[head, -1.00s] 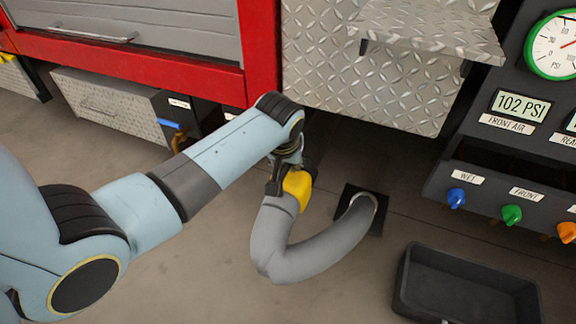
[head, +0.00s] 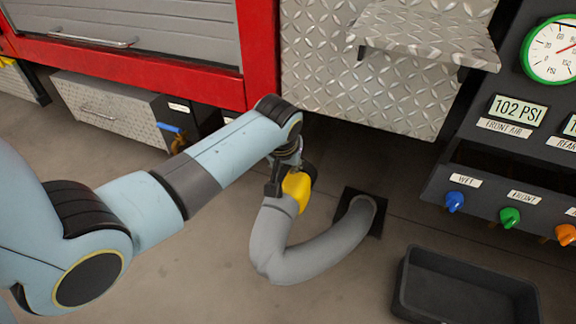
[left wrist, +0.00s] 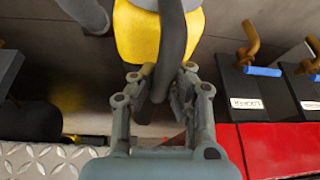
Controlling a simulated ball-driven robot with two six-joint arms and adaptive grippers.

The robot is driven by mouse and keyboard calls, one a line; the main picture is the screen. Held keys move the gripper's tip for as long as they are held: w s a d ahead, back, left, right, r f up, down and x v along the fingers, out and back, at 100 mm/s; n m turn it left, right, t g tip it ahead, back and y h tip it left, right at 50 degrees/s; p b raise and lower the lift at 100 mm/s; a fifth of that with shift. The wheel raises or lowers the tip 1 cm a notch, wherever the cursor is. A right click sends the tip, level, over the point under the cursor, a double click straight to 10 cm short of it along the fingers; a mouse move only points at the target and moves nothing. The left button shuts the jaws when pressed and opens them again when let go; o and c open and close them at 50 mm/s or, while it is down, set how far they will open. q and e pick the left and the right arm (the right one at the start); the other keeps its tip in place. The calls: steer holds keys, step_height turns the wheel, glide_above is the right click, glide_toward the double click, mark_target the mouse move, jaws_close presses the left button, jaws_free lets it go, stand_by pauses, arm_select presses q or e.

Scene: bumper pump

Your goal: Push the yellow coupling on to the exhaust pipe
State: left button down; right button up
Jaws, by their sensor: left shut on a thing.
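The yellow coupling (head: 298,188) is on the end of a thick grey hose (head: 282,250), low in front of the truck body. Its dark front end points up and away. My left gripper (head: 277,182) is at the coupling's left side, partly hidden by its own wrist. In the left wrist view, the coupling (left wrist: 138,38) fills the top middle. There my left gripper (left wrist: 160,80) is shut on a dark bar across the coupling, which looks like its handle. I cannot make out the exhaust pipe in either view. My right gripper is not in view.
The hose curves to a dark floor plate (head: 377,222) on the right. A black tray (head: 468,285) lies at the lower right. A gauge panel with coloured knobs (head: 510,217) stands at the right. A diamond-plate step (head: 425,45) overhangs behind. A drain valve with blue handle (head: 170,128) is at the left.

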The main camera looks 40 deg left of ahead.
arm_select(q)
steer(key=shift+r, duration=0.1)
stand_by(0.3)
steer(key=shift+p, duration=0.35)
steer(key=shift+a+p, duration=0.1)
steer(key=shift+p, duration=0.25)
stand_by(0.5)
steer(key=shift+w+a, duration=0.1)
steer(key=shift+w, duration=0.4)
stand_by(0.6)
steer(key=c, duration=1.3)
jaws_free()
steer(key=shift+o, duration=0.2)
steer(key=shift+s, duration=0.15)
steer(key=v, duration=1.2)
